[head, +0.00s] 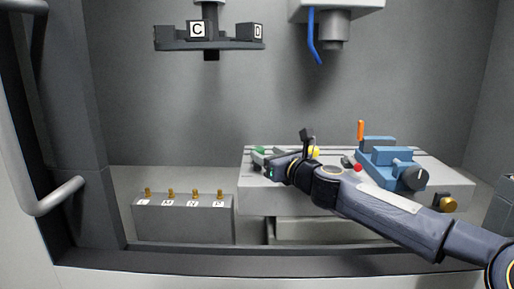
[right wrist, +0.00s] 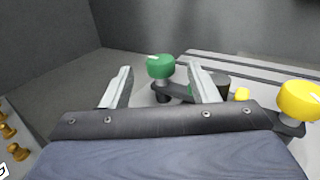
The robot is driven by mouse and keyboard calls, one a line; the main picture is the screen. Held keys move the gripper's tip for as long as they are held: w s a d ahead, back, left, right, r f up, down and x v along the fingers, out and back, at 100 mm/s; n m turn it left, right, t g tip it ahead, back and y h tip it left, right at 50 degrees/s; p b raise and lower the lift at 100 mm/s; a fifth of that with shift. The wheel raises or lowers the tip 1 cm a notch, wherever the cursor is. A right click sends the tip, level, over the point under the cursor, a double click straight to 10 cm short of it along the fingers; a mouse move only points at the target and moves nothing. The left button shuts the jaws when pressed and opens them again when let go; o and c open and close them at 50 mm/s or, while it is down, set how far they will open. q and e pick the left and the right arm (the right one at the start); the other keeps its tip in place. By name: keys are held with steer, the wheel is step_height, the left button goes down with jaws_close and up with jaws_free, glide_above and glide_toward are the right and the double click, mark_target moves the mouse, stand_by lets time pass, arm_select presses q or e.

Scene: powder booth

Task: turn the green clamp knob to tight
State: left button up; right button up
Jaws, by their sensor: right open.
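The green clamp knob (right wrist: 160,66) stands on the far side of my right gripper (right wrist: 161,86) in the right wrist view, between the two fingers as seen from there. The fingers are spread apart with nothing held; I cannot tell whether either touches the knob. In the head view the green knob (head: 259,149) shows small at the left end of the grey table, just beyond my right gripper (head: 268,166), partly hidden by it. My left gripper is in neither view.
A yellow knob (right wrist: 298,100) stands to the right of the green one. A blue vise (head: 392,160) with an orange handle (head: 361,130) sits on the grey table (head: 300,203). A block with brass pegs (head: 183,220) stands at left. A blue hose (head: 313,38) hangs overhead.

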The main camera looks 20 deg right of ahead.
mark_target(260, 149)
steer(key=p+x, duration=0.1)
steer(key=x, duration=0.3)
steer(key=shift+w+r, duration=0.1)
steer(key=shift+w, duration=0.05)
steer(key=shift+w+a+p, duration=0.25)
steer(key=shift+w+p, duration=0.1)
steer(key=shift+w, duration=0.25)
